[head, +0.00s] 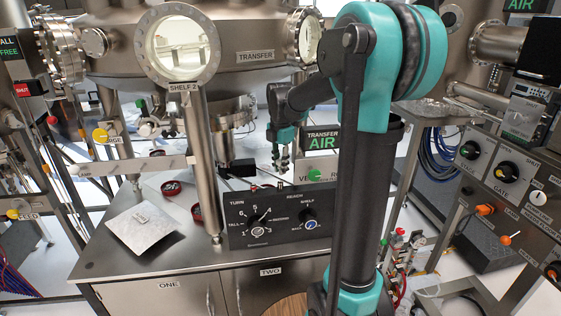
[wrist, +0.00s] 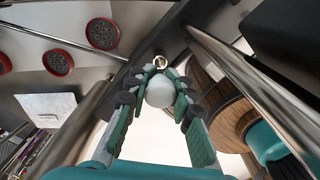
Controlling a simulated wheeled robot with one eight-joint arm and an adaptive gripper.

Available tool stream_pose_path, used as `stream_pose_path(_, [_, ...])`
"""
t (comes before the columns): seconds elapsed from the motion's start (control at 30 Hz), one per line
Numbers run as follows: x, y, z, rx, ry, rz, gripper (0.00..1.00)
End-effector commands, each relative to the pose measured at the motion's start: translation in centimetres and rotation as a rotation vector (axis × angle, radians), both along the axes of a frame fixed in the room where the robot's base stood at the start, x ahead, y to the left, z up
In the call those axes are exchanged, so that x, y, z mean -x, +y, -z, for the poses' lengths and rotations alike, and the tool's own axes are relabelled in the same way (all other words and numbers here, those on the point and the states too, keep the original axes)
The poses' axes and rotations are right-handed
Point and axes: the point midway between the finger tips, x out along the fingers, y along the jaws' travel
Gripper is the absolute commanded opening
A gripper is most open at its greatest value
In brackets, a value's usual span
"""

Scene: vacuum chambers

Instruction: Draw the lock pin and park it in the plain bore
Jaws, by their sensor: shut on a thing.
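My gripper (head: 282,167) hangs fingers down above the back edge of the dark control console (head: 247,219), at the middle of the head view. In the wrist view my gripper (wrist: 161,76) has its two fingers closed around a rounded white knob (wrist: 160,93), which looks like the head of the lock pin. A small bright metal ring (wrist: 160,62) shows just beyond the fingertips. The pin's shank is hidden, and I cannot tell whether it is in a hole. The plain bore cannot be made out in either view.
A steel post under the SHELF 2 port (head: 207,170) stands left of my gripper. The TRANSFER AIR sign (head: 322,140) is close on its right. The steel bench top (head: 180,256) carries a pale sheet (head: 145,229) and red-rimmed round pieces (head: 171,188). The large chamber (head: 245,70) is behind.

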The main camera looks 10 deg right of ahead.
Motion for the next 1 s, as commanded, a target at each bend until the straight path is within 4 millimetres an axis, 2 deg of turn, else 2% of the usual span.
stream_pose_path(0.33, [0.0,0.0,1.8,0.000,0.000,0.000,0.00])
stream_pose_path(1.0, [0.0,0.0,1.9,0.000,0.000,0.000,0.00])
